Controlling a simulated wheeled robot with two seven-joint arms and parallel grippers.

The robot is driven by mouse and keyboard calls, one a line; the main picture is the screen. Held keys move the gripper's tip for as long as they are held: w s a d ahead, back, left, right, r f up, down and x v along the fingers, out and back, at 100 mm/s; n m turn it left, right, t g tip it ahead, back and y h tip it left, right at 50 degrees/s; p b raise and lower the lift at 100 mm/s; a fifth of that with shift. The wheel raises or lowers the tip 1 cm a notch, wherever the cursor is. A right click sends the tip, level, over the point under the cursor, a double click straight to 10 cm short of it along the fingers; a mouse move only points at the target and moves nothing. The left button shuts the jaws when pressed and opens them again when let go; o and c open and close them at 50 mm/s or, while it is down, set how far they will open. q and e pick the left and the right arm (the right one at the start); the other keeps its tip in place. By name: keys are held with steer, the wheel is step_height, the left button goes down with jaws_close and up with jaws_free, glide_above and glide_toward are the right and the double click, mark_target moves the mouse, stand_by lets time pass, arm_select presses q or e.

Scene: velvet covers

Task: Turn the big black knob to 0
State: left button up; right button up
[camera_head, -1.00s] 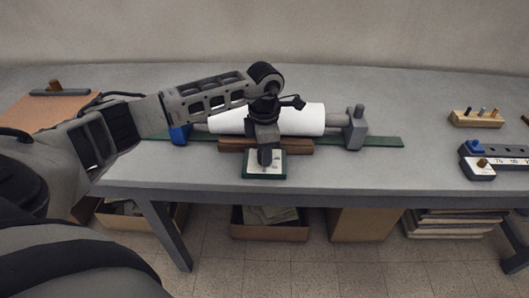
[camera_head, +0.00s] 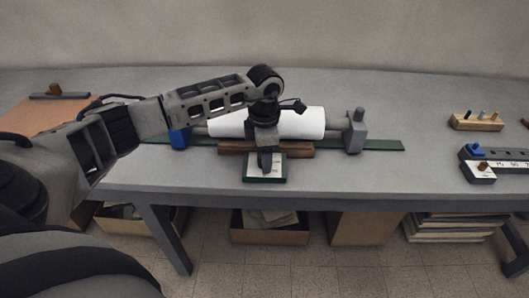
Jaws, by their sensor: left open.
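My left arm comes in from the left, and its gripper (camera_head: 266,168) points down over a small green-edged plate with a white face (camera_head: 251,175) near the table's front edge. The jaws are open and reach to the plate. The big black knob cannot be made out; the gripper covers the middle of the plate, so I cannot tell whether the jaws are around a knob. The marks on the plate are too small to read. My right gripper is not in view.
Behind the plate are a brown wooden bar (camera_head: 300,150) and a white roll (camera_head: 302,123) between a blue block (camera_head: 179,138) and a grey end block (camera_head: 355,133). A wooden peg block (camera_head: 477,122) and a grey device (camera_head: 508,166) stand right. The table between is clear.

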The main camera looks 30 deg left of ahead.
arm_select(q)
step_height(320, 180, up, 16)
steer(key=shift+b, duration=0.3)
stand_by(0.5)
